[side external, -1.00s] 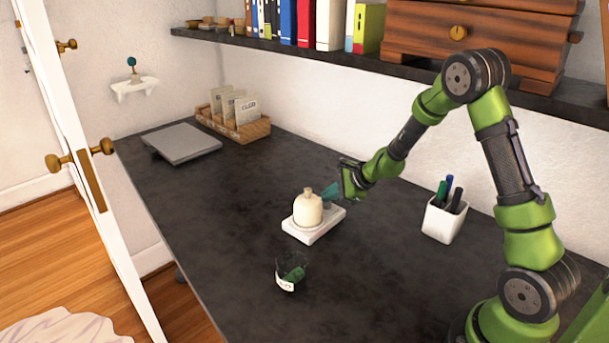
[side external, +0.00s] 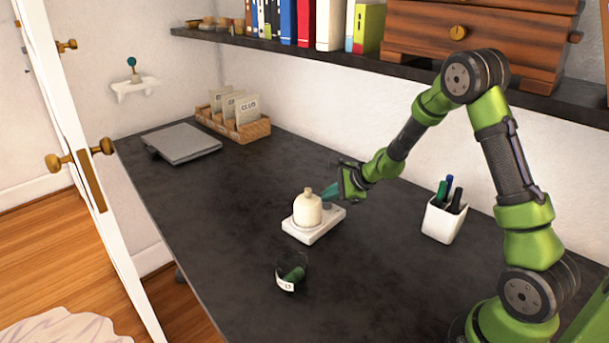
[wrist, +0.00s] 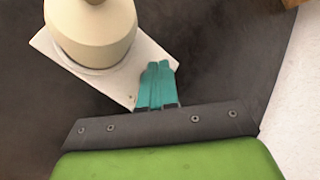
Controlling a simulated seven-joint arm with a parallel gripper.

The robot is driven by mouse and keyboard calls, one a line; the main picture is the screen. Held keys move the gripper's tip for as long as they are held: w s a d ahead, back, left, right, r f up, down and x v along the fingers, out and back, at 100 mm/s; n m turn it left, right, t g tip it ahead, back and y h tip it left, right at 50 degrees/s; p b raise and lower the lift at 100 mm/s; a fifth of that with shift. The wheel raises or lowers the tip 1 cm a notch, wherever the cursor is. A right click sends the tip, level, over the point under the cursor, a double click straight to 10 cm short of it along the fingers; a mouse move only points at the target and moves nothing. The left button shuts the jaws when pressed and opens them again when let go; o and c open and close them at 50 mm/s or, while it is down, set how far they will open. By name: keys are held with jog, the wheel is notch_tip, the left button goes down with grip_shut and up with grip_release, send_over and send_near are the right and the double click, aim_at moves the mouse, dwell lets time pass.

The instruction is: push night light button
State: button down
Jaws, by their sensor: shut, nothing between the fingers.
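The night light has a cream dome (side external: 307,208) with a small knob on top, standing on a white square base (side external: 313,235). In the wrist view the dome (wrist: 92,35) is at the upper left and the base (wrist: 110,84) runs under my fingertips. A small grey button (side external: 327,206) shows on the base to the right of the dome. My gripper (side external: 328,193) is shut and empty, its teal fingertips just over the button. In the wrist view the shut fingertips (wrist: 158,66) cover the base's right corner and hide the button. I cannot tell whether they touch it.
A dark glass (side external: 291,272) with a green item stands in front of the night light. A white pen cup (side external: 443,221) is to the right. A grey laptop (side external: 183,143) and a wooden card box (side external: 250,130) lie at the back left. The shelf (side external: 350,64) hangs above.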

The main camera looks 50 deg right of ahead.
aim_at(330, 204)
jog(key=shift+f, duration=0.45)
jog(key=shift+r, duration=3.5)
